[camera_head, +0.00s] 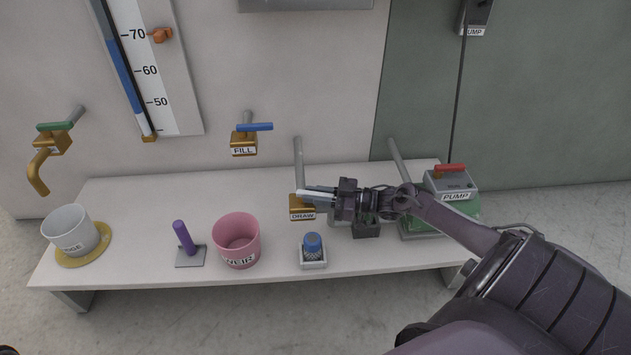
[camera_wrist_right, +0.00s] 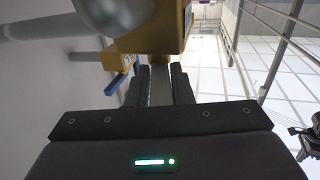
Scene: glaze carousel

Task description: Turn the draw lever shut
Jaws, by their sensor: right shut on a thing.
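The draw valve (camera_head: 302,209) is a brass-coloured block labelled DRAW, on a grey pipe above the bench. Its pale lever (camera_head: 312,192) lies across its top, pointing right towards my gripper. My right gripper (camera_head: 333,195) comes in from the right and is shut on the lever. In the right wrist view the grey lever (camera_wrist_right: 160,86) runs between the two dark fingers (camera_wrist_right: 163,88), with the brass valve body (camera_wrist_right: 163,35) just beyond them. The fingers hide part of the lever.

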